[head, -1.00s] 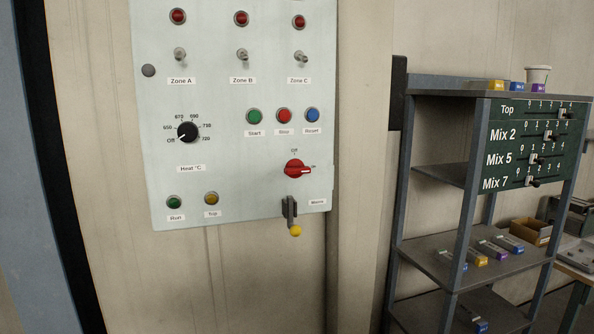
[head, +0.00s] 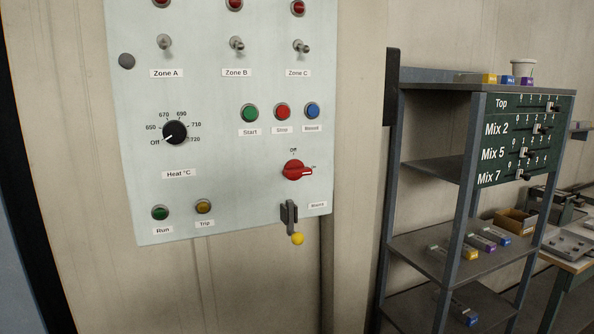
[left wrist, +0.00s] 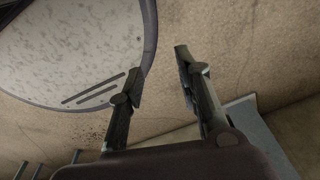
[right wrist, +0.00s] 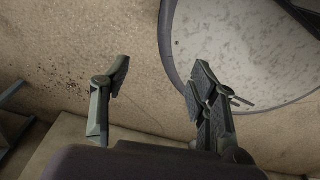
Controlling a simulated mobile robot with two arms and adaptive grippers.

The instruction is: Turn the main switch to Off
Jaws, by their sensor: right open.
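The main switch (head: 295,170) is a red rotary knob at the lower right of the pale control panel (head: 225,150) in the head view. "Off" is marked above it and another mark, probably "On", lies to its right. Its white pointer line is toward the right, at that right mark. A grey lever with a yellow ball (head: 297,239) hangs just below it. Neither gripper shows in the head view. My left gripper (left wrist: 160,75) is open and empty in the left wrist view. My right gripper (right wrist: 160,78) is open and empty in the right wrist view.
The panel also carries a black heat dial (head: 174,132), start, stop and reset buttons, lamps and toggle switches. A grey shelf rack (head: 450,170) with a green slider board (head: 525,140) stands to the right. The space before the panel looks clear.

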